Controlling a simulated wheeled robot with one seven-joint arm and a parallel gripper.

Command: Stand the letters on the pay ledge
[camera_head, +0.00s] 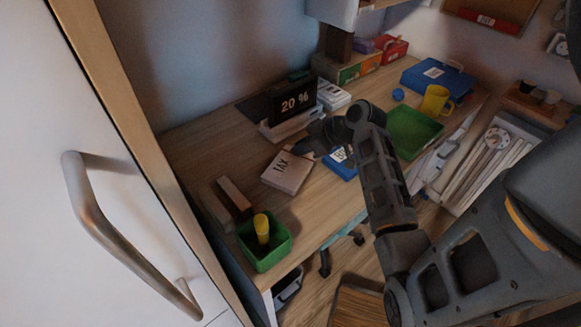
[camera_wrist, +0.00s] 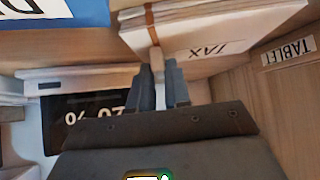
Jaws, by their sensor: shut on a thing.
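A thick off-white bundle of letters marked TAX (camera_head: 288,172) is over the desk, left of the blue box. In the wrist view the bundle (camera_wrist: 225,35) has a brown band round it, with its TAX side facing me. My gripper (camera_wrist: 160,78) is shut on a narrow pale part at its banded edge. In the head view my gripper (camera_head: 318,140) is at the bundle's upper right, with its fingertips mostly hidden. I cannot tell whether the bundle touches the desk. No ledge reads clearly as PAY; a red strip (camera_head: 486,20) on the far wall board has a tiny label.
A black "20 %" display (camera_head: 295,102) stands on a white base behind the bundle. A blue box (camera_head: 343,163), green tray (camera_head: 412,133), yellow mug (camera_head: 436,101) and green bin (camera_head: 264,243) are also on the desk. A white door (camera_head: 110,200) fills the left.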

